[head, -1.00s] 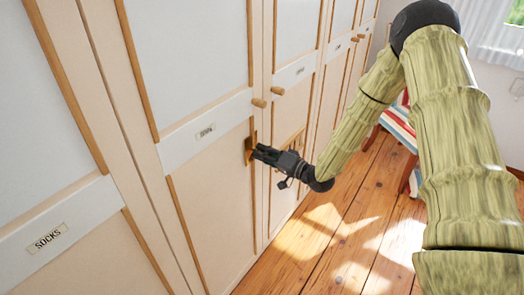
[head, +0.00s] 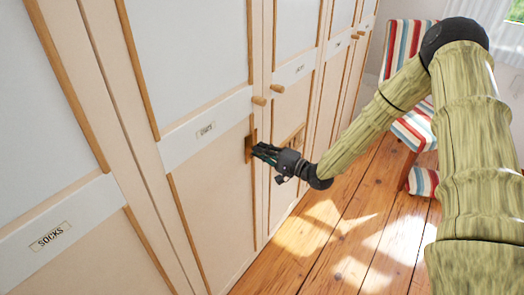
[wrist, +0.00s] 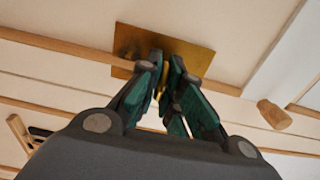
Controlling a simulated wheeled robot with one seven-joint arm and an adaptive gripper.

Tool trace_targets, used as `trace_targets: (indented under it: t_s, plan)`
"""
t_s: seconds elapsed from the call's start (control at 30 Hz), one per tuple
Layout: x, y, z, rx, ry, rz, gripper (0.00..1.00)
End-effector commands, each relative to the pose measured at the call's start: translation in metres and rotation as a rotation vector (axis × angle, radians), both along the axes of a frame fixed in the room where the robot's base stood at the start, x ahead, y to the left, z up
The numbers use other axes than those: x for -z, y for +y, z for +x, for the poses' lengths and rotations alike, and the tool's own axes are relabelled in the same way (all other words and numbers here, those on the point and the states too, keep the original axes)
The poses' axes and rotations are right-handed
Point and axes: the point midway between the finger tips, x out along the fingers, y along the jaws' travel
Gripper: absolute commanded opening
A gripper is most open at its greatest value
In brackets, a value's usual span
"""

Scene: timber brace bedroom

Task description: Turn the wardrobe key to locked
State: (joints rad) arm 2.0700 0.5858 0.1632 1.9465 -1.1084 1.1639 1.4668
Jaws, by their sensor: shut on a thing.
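A brass lock plate (head: 249,134) is fixed to the wardrobe door (head: 205,185) below its white label band. It also shows in the wrist view (wrist: 195,57), where it looks slanted in the picture. My gripper (head: 257,150) is at the plate, with its fingertips close to its face. In the wrist view the gripper (wrist: 164,75) is shut on the key (wrist: 163,97), of which only a small brass-coloured bit shows between the fingers. The fingers hide most of the key, so its exact angle cannot be told.
Wooden knobs (head: 259,100) sit above the lock, close to my gripper; one shows in the wrist view (wrist: 274,115). A striped chair (head: 405,60) stands at the back right. The wooden floor (head: 330,225) in front of the doors is clear.

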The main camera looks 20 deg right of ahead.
Motion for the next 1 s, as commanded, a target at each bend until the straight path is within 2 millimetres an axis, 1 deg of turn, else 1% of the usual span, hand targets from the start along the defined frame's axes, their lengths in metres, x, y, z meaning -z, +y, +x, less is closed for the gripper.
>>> trace_targets:
  t_s: [0.03,0.33,0.37,0.4,0.43,0.47,0.77,0.87,1.0]
  plan:
    - [-0.003,-0.005,0.004,0.011,-0.006,0.002,0.0]
    - [-0.003,-0.005,0.004,0.011,-0.007,0.002,0.0]
    - [-0.003,-0.005,0.004,0.011,-0.007,0.002,0.13]
    - [-0.003,-0.005,0.004,0.011,-0.007,0.002,0.2]
    - [-0.003,-0.005,0.004,0.011,-0.007,0.002,0.26]
    - [-0.003,-0.005,0.004,0.01,-0.006,0.001,0.28]
    - [-0.001,0.0,0.002,0.001,-0.002,0.0,0.28]
    - [-0.001,-0.003,-0.001,0.002,-0.002,0.001,0.28]
    - [-0.001,-0.013,-0.014,0.002,-0.002,0.003,0.28]
